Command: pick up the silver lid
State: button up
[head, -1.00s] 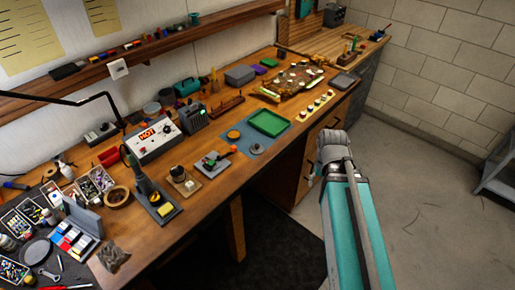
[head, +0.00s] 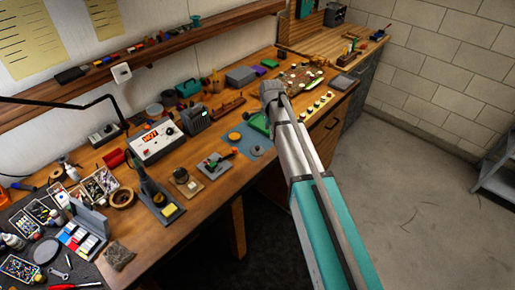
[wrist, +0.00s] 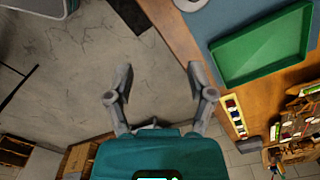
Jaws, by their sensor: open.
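A small round grey disc (head: 257,150) lies on the blue-grey mat (head: 240,150) on the workbench in the head view; it looks like the silver lid, though it is small. A round grey piece (wrist: 190,3) at the top edge of the wrist view, cut off by the frame, seems to be the same disc. My gripper (wrist: 159,80) is open and empty in the wrist view, above the floor beside the bench's front edge, apart from the disc. In the head view my arm hides the gripper.
A green tray (wrist: 263,45) lies on the mat, partly hidden by my arm in the head view. The floor (head: 400,200) is clear.

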jog(key=w+a+m, duration=0.3)
jog(key=a, duration=0.2)
jog(key=shift+w+r, duration=0.4)
jog(key=shift+r, duration=0.05)
jog(key=shift+f, duration=0.1)
jog(key=b, duration=0.8)
send_over(258, 146)
notch_tip(258, 146, down, 8)
jog(key=shift+a+f, duration=0.1)
jog(key=shift+f, duration=0.1)
jog(key=shift+f, duration=0.15)
jog(key=shift+s+f+b, duration=0.1)
jog(key=shift+f+b, duration=2.4)
jog(key=shift+b, duration=0.15)
jog(key=c, duration=0.9)
